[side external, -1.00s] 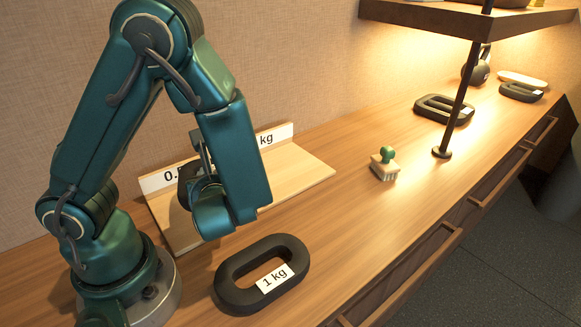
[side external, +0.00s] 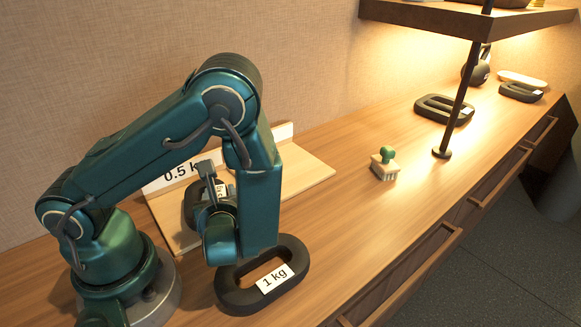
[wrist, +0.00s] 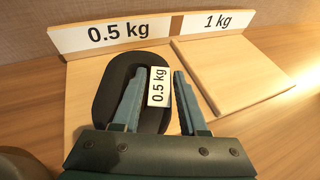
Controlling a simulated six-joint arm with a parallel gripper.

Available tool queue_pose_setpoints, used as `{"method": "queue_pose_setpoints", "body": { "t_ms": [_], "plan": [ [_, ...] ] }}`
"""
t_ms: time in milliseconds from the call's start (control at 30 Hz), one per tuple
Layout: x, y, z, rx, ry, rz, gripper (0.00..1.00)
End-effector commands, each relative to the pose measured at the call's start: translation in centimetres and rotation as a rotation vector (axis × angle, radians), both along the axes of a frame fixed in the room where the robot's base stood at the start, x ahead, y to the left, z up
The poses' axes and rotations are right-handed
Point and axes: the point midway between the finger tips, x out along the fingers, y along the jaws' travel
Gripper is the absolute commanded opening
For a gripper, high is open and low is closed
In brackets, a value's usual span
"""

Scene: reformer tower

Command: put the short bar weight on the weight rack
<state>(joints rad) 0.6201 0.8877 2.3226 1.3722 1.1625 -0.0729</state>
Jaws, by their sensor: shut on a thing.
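The short bar weight, a dark loop tagged 0.5 kg (wrist: 105,88), lies over the left section of the weight rack (wrist: 240,78), in front of the 0.5 kg sign. My gripper (wrist: 157,74) is shut on the weight's right bar, one finger inside the loop and one outside, with the white tag between them. In the side view, the weight (side external: 191,206) is partly hidden by my gripper (side external: 208,182) and is low over the rack (side external: 308,168). I cannot tell whether it touches the board.
A larger 1 kg loop weight (side external: 231,296) lies on the counter in front of the rack, close to my wrist. The rack's 1 kg section is empty. A green-handled brush (side external: 385,165), a metal post (side external: 456,105) and more weights (side external: 432,105) stand farther right.

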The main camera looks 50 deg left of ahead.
Motion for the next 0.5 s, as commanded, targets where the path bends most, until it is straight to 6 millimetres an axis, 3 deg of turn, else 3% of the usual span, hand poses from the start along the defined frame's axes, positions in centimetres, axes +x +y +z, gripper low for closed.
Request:
{"method": "queue_pose_setpoints", "body": {
  "t_ms": [167, 200, 267, 500],
  "plan": [
    [-0.01, 0.03, -0.20, 0.004, 0.002, 0.000, 0.00],
    [-0.02, 0.01, -0.33, 0.001, 0.002, 0.000, 0.46],
    [-0.01, 0.00, -0.29, 0.001, 0.001, 0.001, 0.69],
    [-0.03, 0.02, -0.26, 0.001, 0.002, 0.001, 0.72]
  ]
}}
